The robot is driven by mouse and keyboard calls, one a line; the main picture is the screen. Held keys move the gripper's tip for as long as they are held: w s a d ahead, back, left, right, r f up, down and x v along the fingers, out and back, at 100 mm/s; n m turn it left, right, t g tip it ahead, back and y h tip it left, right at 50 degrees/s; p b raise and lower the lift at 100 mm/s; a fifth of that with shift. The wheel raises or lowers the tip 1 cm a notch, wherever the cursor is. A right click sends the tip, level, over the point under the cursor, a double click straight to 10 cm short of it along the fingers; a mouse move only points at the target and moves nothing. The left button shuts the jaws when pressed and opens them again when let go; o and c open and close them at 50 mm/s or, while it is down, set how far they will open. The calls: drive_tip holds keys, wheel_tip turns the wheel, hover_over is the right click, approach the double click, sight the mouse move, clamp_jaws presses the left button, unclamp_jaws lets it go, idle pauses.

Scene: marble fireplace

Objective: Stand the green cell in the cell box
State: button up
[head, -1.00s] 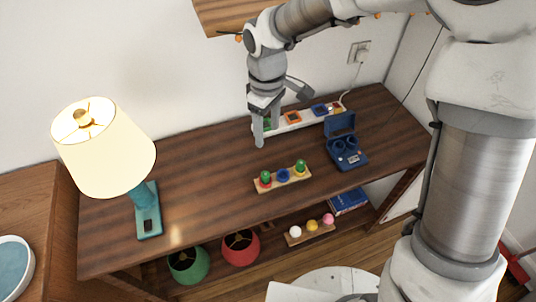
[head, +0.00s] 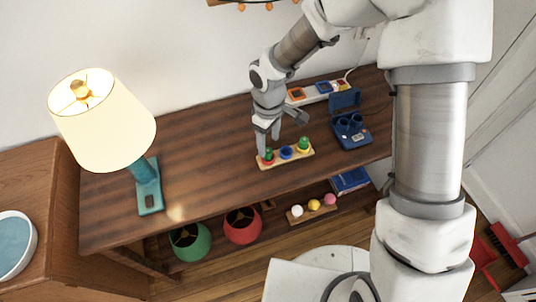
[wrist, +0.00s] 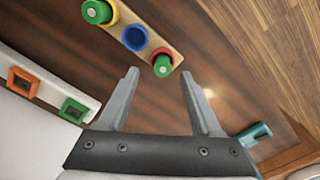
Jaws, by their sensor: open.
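A wooden rack (head: 296,156) on the dark table bears a red, a blue and a yellow ring. A green cell (head: 269,155) stands in the red ring at its left end, and it also shows in the wrist view (wrist: 162,66). Another green cell (head: 303,143) stands in the yellow ring, also at the top of the wrist view (wrist: 96,11). The blue ring (wrist: 135,38) between them looks empty. The blue cell box (head: 351,133) has its lid raised and round wells showing. My gripper (wrist: 159,76) is open and empty, close to the red-ring cell.
A white power strip (head: 312,94) with coloured sockets lies behind the rack. A lamp with a teal base (head: 149,188) stands at the left. A lower shelf holds a red bowl (head: 242,226), a green bowl (head: 190,242) and a ball rack (head: 312,213). The table between lamp and rack is clear.

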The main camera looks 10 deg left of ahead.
sight(268, 150)
drive_tip(key=f, duration=0.3)
drive_tip(key=shift+s+f, duration=0.2)
drive_tip(key=shift+f, duration=0.2)
clamp_jaws()
